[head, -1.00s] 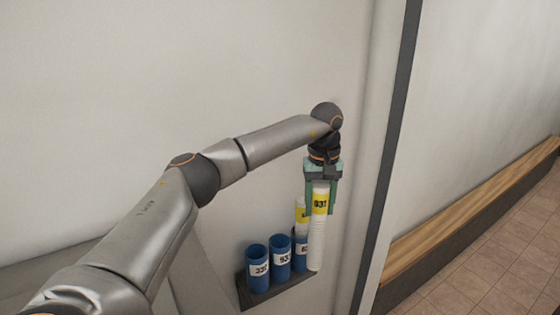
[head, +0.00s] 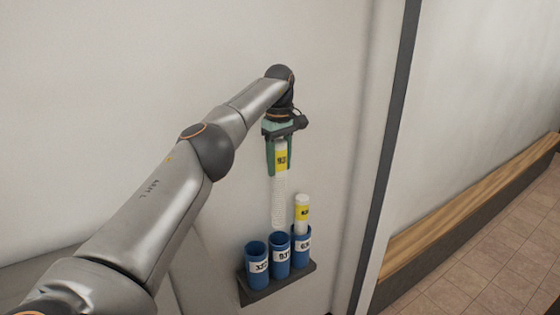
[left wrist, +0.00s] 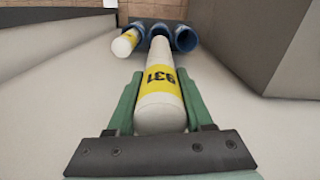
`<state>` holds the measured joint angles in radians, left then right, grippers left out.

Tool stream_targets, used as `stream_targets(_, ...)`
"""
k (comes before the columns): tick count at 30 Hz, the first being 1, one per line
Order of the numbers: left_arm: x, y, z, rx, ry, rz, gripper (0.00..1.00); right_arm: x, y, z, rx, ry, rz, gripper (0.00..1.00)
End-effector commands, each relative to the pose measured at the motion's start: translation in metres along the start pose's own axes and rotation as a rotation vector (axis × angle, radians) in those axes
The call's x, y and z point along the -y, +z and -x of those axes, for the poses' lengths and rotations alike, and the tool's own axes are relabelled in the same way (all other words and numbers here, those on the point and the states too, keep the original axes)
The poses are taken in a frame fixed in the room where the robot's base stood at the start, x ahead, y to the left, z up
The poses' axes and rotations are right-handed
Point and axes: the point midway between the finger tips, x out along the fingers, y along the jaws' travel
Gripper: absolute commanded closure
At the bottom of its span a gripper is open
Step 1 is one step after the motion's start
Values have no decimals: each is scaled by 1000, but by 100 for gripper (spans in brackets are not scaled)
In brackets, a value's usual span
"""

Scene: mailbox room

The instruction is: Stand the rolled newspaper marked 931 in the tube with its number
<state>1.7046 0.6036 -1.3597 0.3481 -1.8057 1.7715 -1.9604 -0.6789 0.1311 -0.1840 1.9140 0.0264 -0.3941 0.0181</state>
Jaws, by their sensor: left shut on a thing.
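My left gripper (head: 278,165) points down and is shut on the upper part of a white rolled newspaper (head: 279,195). Its yellow band reads 931 in the left wrist view (left wrist: 160,85). The roll hangs about upright. Its lower end is at the mouth of the middle blue tube (head: 279,262), whose white label starts with 93, last digit blurred. I cannot tell whether the end is inside the rim or just above or behind it. In the left wrist view the roll's far end overlaps the middle tube (left wrist: 159,28). My right gripper is not in view.
A left blue tube (head: 257,272), empty, and a right blue tube (head: 302,252) flank the middle one on a dark wall shelf (head: 300,281). Another yellow-banded newspaper (head: 302,205) stands in the right tube. A wooden bench (head: 470,210) is at far right.

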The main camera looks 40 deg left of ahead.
Motion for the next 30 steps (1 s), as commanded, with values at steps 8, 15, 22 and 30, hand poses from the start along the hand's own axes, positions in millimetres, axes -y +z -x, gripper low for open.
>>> stream_targets(8,0,0,-22,1,-2,-2,100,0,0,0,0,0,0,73)
stream_targets(15,0,0,-42,1,-1,-1,100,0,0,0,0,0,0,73)
stream_targets(22,0,0,-60,1,-1,-2,100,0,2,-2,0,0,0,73)
stream_targets(30,0,0,-82,1,-1,-1,100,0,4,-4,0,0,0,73)
